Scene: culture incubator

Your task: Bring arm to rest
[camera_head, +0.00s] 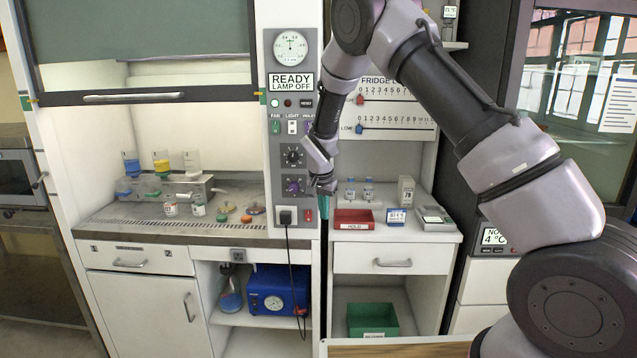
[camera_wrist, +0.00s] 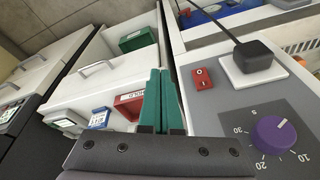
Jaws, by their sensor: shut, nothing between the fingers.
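My gripper (camera_head: 324,207) hangs pointing down in front of the gap between the fume hood's control panel and the white counter at its right. Its green fingers (camera_wrist: 160,98) are shut with nothing between them, as the wrist view shows. My arm reaches in from the right side of the head view and bends down at the top. The control panel (camera_head: 284,155) is close beside the gripper, with a purple knob (camera_wrist: 273,135), a red rocker switch (camera_wrist: 203,78) and a black plug (camera_wrist: 253,56) near the fingers in the wrist view.
A red tray (camera_head: 354,218), small vials and a scale (camera_head: 434,218) sit on the right counter. A green bin (camera_head: 373,319) is on the shelf below. The hood's worktop (camera_head: 130,228) holds bottles and dishes under a raised sash (camera_head: 140,97). A black cable (camera_head: 290,262) hangs from the plug.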

